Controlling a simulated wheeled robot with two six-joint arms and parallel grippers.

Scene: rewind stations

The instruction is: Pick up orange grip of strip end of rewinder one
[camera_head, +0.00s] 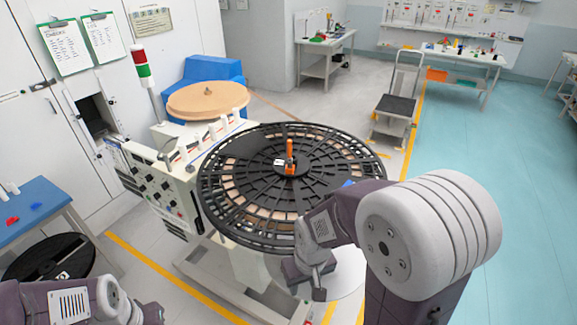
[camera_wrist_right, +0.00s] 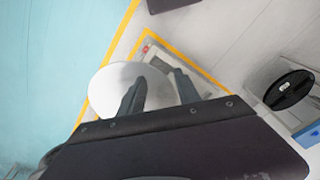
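An orange upright piece (camera_head: 290,152) stands at the hub of the large black spoked reel (camera_head: 225,160) on the white rewinder (camera_head: 160,180). I cannot tell whether it is the strip end's grip; no strip end shows clearly. My right gripper (camera_head: 312,280) hangs low at the near right side of the reel, partly hidden by my own arm and apart from the orange piece. In the right wrist view its two dark fingers (camera_wrist_right: 160,92) are spread, with nothing between them. My left arm shows at the lower left, but its fingers do not.
A pale round disc (camera_head: 348,275) lies below my right gripper and also shows in the right wrist view (camera_wrist_right: 105,82). A tan roll (camera_head: 207,99) is behind the rewinder. A blue table (camera_head: 30,215) is at left. A cart (camera_head: 395,105) stands behind; floor at right is clear.

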